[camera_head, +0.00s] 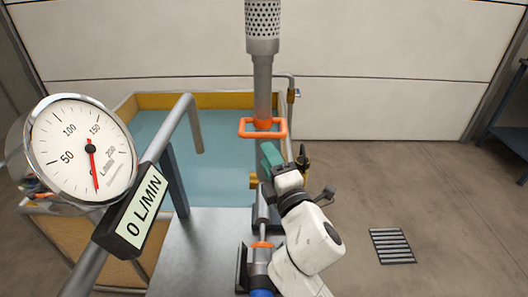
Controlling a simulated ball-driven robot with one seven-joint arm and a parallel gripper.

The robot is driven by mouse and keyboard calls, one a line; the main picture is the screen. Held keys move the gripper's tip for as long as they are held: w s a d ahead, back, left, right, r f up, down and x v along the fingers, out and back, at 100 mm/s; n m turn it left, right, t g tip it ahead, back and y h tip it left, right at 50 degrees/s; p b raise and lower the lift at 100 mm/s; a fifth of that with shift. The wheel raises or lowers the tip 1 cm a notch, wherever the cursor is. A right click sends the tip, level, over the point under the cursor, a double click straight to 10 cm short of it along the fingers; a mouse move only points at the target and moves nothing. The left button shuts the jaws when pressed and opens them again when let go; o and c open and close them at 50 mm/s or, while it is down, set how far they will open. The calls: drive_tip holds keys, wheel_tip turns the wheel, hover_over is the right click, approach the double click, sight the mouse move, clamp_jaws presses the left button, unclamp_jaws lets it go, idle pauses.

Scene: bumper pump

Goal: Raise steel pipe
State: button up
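A grey steel pipe (262,90) stands upright in the middle of the head view, with a perforated strainer (263,25) at its upper end, cut off by the top edge. An orange rectangular handle (283,131) sits around the pipe's lower part. My gripper (271,153), with green fingers, is just below the handle and close to the pipe's lower end. I cannot tell whether it touches the pipe or handle, or whether its fingers are open or shut. The gripper partly hides what lies below the pipe.
A flow gauge (80,150) and a display (134,213) reading 0 L/MIN fill the left. A water tank (225,155) with yellowish walls stands behind a grey bench (200,250). A floor drain (392,246) lies at right, where the floor is open. A blue rack (515,138) stands far right.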

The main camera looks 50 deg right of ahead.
drive_tip(key=r+b+v, duration=0.1)
drive_tip(key=b+v, duration=0.1)
drive_tip(key=v, duration=0.5)
drive_tip(key=shift+s+a+f, duration=0.25)
drive_tip(key=shift+s, duration=0.05)
idle(0.6)
